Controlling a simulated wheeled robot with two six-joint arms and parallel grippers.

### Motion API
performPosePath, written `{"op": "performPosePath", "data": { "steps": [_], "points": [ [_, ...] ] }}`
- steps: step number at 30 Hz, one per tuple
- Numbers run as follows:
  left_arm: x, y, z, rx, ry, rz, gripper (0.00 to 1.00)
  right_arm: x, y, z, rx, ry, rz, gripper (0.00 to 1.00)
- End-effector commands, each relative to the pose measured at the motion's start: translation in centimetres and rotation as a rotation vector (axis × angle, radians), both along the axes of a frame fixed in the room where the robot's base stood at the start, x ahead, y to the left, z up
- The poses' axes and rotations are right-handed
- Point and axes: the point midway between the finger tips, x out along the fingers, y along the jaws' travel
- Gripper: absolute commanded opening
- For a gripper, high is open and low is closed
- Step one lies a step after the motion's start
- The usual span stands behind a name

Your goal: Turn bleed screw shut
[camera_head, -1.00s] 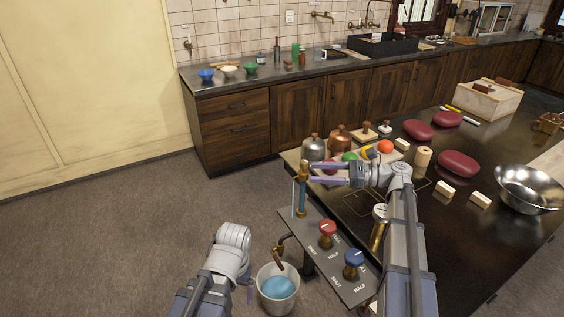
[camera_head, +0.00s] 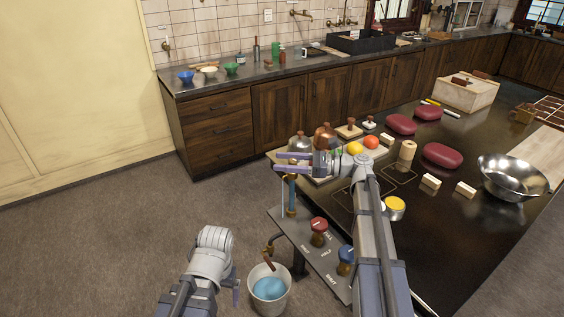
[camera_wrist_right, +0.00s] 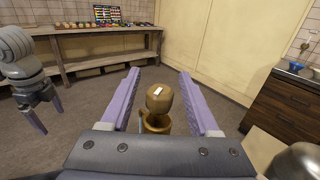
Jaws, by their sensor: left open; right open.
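The bleed screw seems to be the brass knob with a white mark (camera_wrist_right: 159,97), above a brass collar (camera_wrist_right: 156,124) in the right wrist view. My right gripper (camera_wrist_right: 160,82) is open, with a purple finger on each side of the knob and visible gaps. In the head view, the right gripper (camera_head: 283,162) is at the top of the blue and brass upright tube (camera_head: 291,195); its fingers hide the knob. My left gripper (camera_wrist_right: 46,116) is open and empty off to the left in the wrist view. In the head view its arm is low, left of the bucket.
A panel with a red knob (camera_head: 319,225) and a blue knob (camera_head: 346,254) stands beside the tube. A bucket of blue liquid (camera_head: 269,289) is below the spout. Kettles and a board of fruit are close behind the right gripper. Open floor lies left.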

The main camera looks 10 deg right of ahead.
Motion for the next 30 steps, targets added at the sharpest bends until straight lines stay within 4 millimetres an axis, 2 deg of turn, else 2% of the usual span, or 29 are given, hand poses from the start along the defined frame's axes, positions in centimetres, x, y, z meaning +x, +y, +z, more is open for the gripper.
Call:
{"op": "performPosePath", "data": {
  "steps": [4,12,27,30],
  "points": [
    [0.0,0.0,0.0,0.0,0.0,0.0,0.91,0.23,0.68,0.0,0.0,0.0,0.0,0.62],
    [0.0,0.0,0.0,0.0,0.0,0.0,0.91,0.26,0.76,0.0,0.0,0.0,0.0,0.62],
    [0.0,0.0,0.0,0.0,0.0,0.0,0.91,0.25,0.74,0.0,0.0,0.0,0.0,0.06],
    [0.0,0.0,0.0,0.0,0.0,0.0,0.91,0.26,0.72,-0.01,0.0,0.0,-0.001,0.0]
  ]
}}
